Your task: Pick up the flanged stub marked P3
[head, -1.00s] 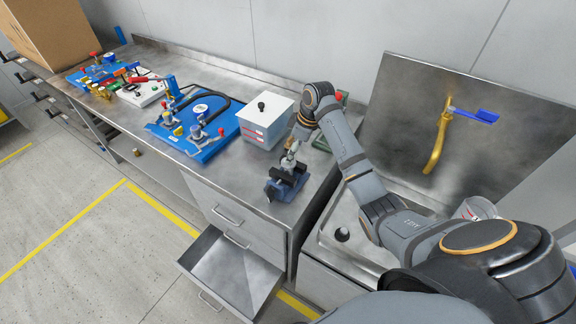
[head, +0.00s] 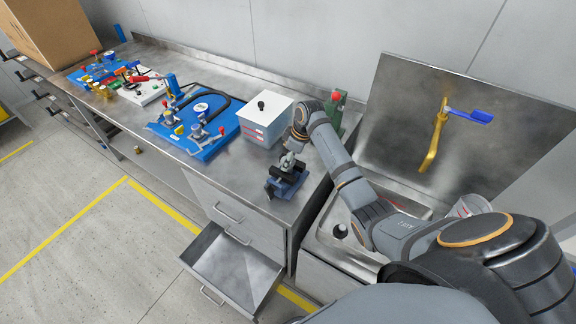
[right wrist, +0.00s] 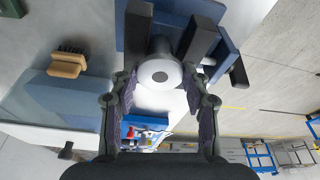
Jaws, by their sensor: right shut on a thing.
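A grey flanged stub (right wrist: 158,76) with a round face and a dark centre hole sits at the blue and black vise (right wrist: 225,50) in the right wrist view. No P3 mark is legible. My right gripper (right wrist: 160,98) is shut on the stub, with a finger on either side of its flange. In the head view the vise (head: 287,182) stands near the counter's front right corner, and my right gripper (head: 291,153) is just above it. I cannot tell whether the stub is clear of the vise jaws. My left gripper is not in view.
A white lidded box (head: 265,121) stands behind the vise, with a blue pump station (head: 193,126) to its left. A green device (head: 335,107) is behind my right arm. A wooden brush (right wrist: 67,63) lies nearby. A sink (head: 340,232) is at right, and an open drawer (head: 232,268) below.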

